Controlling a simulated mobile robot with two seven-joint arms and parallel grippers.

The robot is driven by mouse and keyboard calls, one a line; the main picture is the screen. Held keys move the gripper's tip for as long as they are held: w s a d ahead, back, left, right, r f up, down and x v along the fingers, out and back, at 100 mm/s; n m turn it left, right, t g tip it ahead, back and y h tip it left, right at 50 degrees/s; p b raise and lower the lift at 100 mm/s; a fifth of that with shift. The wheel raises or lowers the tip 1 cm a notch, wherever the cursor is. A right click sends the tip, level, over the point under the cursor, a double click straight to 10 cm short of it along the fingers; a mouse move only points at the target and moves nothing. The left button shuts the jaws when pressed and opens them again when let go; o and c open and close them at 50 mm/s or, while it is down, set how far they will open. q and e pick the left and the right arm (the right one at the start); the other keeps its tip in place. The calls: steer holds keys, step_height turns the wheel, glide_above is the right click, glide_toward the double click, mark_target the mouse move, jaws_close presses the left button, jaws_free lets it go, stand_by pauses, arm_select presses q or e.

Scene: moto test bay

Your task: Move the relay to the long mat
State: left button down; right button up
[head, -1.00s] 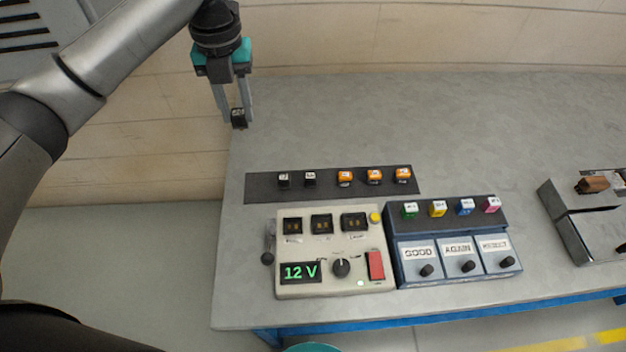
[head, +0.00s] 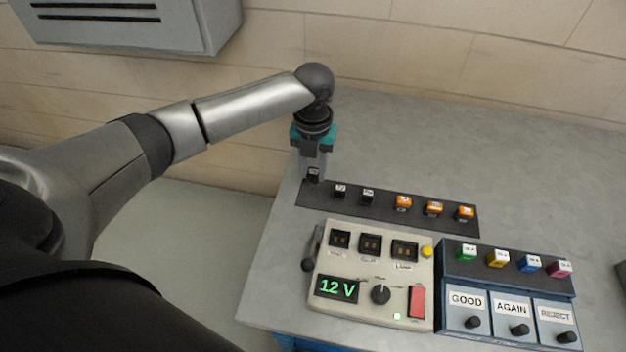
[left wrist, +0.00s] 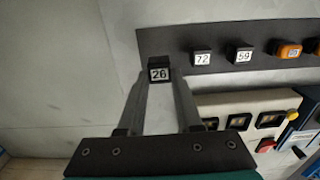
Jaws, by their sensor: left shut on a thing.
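My left gripper (head: 314,176) is shut on a small black relay (head: 313,173) at the left end of the long dark mat (head: 385,204). In the left wrist view the relay (left wrist: 159,73) shows a white label reading 26, between the fingertips (left wrist: 160,78). There it overlaps the lower left end of the mat (left wrist: 172,44). I cannot tell whether it touches the mat or hangs just above. Black relays 72 (left wrist: 202,59) and 59 (left wrist: 240,54) stand on the mat to its right, followed by several orange ones (head: 434,208). My right gripper is not in view.
A beige test panel (head: 350,312) reading 12 V stands in front of the mat, with a lever (head: 308,264) on its left side. A blue sorting box (head: 455,272) labelled GOOD, AGAIN and REJECT is beside it. The grey bench behind the mat is clear.

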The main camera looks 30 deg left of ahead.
mark_target(313, 174)
arm_select(q)
steer(key=shift+f, duration=1.85)
steer(key=shift+f+b, duration=0.15)
steer(key=shift+b, duration=0.15)
steer(key=c, duration=0.6)
jaws_free()
steer(key=shift+r, duration=0.3)
step_height(313, 174, up, 12)
steer(key=shift+f+p, duration=0.15)
steer(key=shift+p, duration=0.85)
